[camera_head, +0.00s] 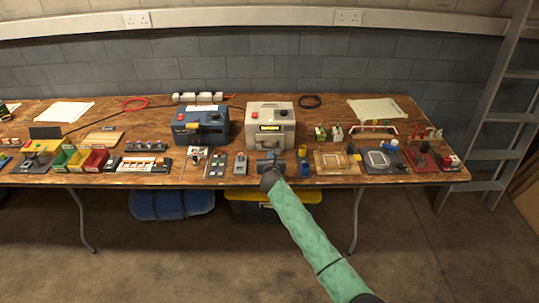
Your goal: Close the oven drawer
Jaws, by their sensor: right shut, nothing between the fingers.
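A pale grey box-shaped unit (270,112) with a red button and a small yellow display stands on the workbench near the middle; it looks like the oven. Its lower front is partly behind my gripper, and I cannot tell how far its drawer stands out. My right gripper (268,161) is shut and empty, just in front of this unit at the bench's front edge. Its green-sleeved arm comes in from the lower right. I cannot tell whether the gripper touches the unit. My left gripper is not in view.
A blue machine (200,126) stands left of the pale unit. Small fixtures crowd the wooden workbench (330,105), including a grey device (240,164) and a wooden tray (335,162) beside my gripper. A ladder (497,130) leans at the right. Bins sit below.

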